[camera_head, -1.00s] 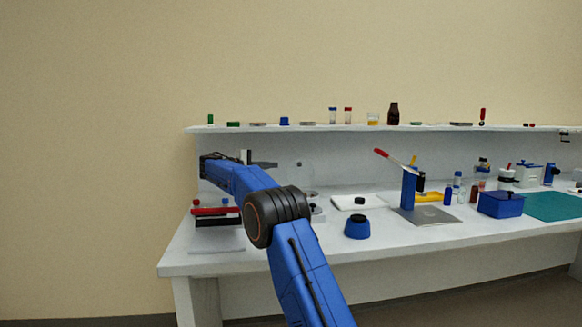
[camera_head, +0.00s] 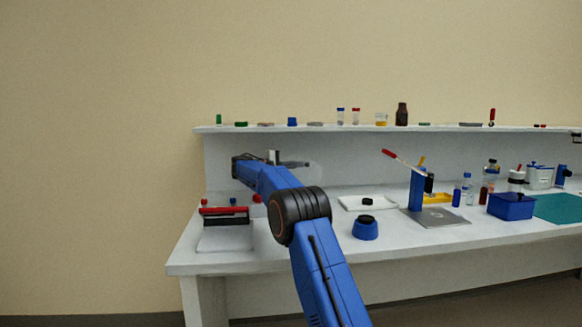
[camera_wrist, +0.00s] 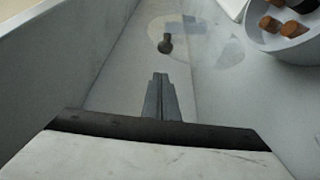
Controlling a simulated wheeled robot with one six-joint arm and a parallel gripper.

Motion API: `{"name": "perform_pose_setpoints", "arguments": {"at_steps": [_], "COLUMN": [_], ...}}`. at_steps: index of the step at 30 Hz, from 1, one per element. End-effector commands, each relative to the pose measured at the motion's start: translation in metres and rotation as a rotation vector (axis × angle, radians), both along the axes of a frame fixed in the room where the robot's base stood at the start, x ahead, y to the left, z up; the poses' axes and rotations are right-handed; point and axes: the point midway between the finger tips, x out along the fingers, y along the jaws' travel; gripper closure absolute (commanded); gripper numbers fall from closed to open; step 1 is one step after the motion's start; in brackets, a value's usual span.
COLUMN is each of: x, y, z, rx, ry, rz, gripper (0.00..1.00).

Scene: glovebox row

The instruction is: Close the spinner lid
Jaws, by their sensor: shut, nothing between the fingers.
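The spinner lid (camera_wrist: 205,42) is a clear round disc with a dark knob, in the upper middle of the wrist view, just beyond my fingertips. The spinner's round grey bowl (camera_wrist: 290,45) is at the upper right of that view, partly cut off, uncovered, with brown and black pieces in it. The lid stands apart from the bowl's opening. My gripper (camera_wrist: 160,78) is shut and empty, short of the lid; I cannot tell whether it touches. In the head view my gripper (camera_head: 305,164) is above the bench's left part, and my arm hides the spinner body.
A device with a red bar (camera_head: 224,211) stands at the bench's left end. Right of my arm are a blue round device (camera_head: 365,230), a white plate (camera_head: 352,203) and a blue stand (camera_head: 416,188) on a grey base. A shelf (camera_head: 340,127) with small items runs behind.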

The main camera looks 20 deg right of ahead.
Motion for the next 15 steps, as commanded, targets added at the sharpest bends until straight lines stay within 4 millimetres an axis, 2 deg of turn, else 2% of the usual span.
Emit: {"name": "perform_pose_setpoints", "arguments": {"at_steps": [6,15], "x": [-0.019,-0.03], "y": [0.003,0.005], "z": [0.004,0.005], "rx": [0.0,0.0], "ry": [0.0,-0.002], "rz": [-0.001,-0.001], "gripper": [1.0,1.0]}}
